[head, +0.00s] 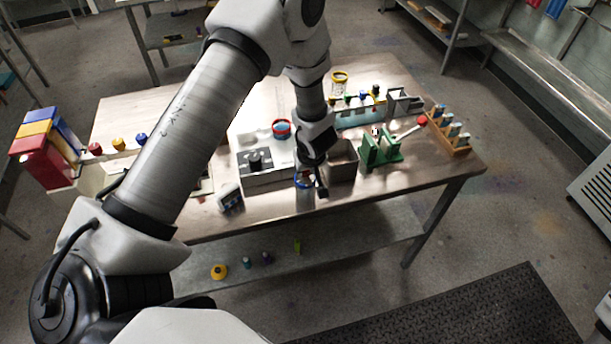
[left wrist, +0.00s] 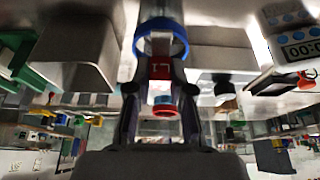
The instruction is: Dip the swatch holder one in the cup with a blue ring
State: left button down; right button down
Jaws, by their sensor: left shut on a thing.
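My left gripper (head: 318,185) comes down at the front of the table; it also shows in the left wrist view (left wrist: 160,95). It is shut on the swatch holder (left wrist: 162,71), which has a red label with a light mark and a red end. The clear cup with a blue ring (left wrist: 161,38) lies straight beyond the fingertips, its ring also partly visible in the head view (head: 303,183). The holder lines up with the cup's mouth; how far it reaches inside is hidden. My right gripper is not in view.
A grey open bin (head: 342,161) stands just right of the gripper and a hotplate (head: 265,178) just left. A red-ringed cup (head: 281,128), a yellow-ringed cup (head: 339,77), a green stand (head: 380,153), a wooden rack (head: 459,147) and a timer (head: 231,199) are nearby.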

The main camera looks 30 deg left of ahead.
pick_arm(q)
jog(key=shift+f, duration=0.35)
jog(key=shift+w, duration=0.1)
jog(key=shift+r, duration=0.15)
jog(key=shift+r, duration=0.3)
jog(key=shift+f, duration=0.45)
jog(key=shift+r, duration=0.1)
